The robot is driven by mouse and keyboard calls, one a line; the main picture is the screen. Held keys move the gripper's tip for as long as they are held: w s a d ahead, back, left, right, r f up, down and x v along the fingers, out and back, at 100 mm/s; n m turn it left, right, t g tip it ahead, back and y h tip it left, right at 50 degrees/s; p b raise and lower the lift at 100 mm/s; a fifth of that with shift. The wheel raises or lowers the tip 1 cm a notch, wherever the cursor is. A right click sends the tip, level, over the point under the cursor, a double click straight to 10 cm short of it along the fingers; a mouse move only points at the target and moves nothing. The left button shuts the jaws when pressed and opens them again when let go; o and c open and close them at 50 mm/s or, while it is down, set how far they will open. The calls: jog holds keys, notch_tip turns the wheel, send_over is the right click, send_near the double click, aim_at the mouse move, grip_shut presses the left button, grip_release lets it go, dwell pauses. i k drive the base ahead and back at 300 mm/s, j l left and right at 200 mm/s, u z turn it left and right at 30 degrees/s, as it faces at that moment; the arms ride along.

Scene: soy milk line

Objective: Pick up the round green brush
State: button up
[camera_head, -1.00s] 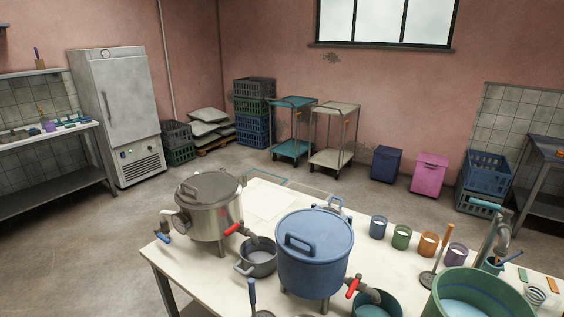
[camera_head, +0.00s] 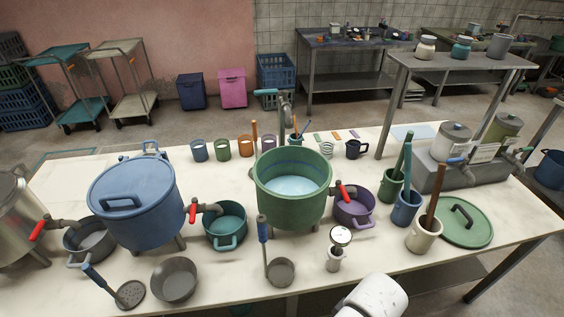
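I cannot make out a round green brush for certain. A small round pale-green striped thing (camera_head: 327,150) lies on the table behind the large green pot; it is too small to tell what it is. A white rounded part of my own arm shows at the bottom edge, right of the middle. My gripper's fingers are not in view.
The long pale table (camera_head: 60,205) carries a blue lidded pot (camera_head: 135,200), a large green pot (camera_head: 290,205) with liquid, several coloured mugs, and a green lid (camera_head: 466,224). Tall-handled tools stand in containers at right. A raised shelf (camera_head: 455,62) stands behind them.

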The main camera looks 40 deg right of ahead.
aim_at(410, 135)
jog(key=z, duration=1.4)
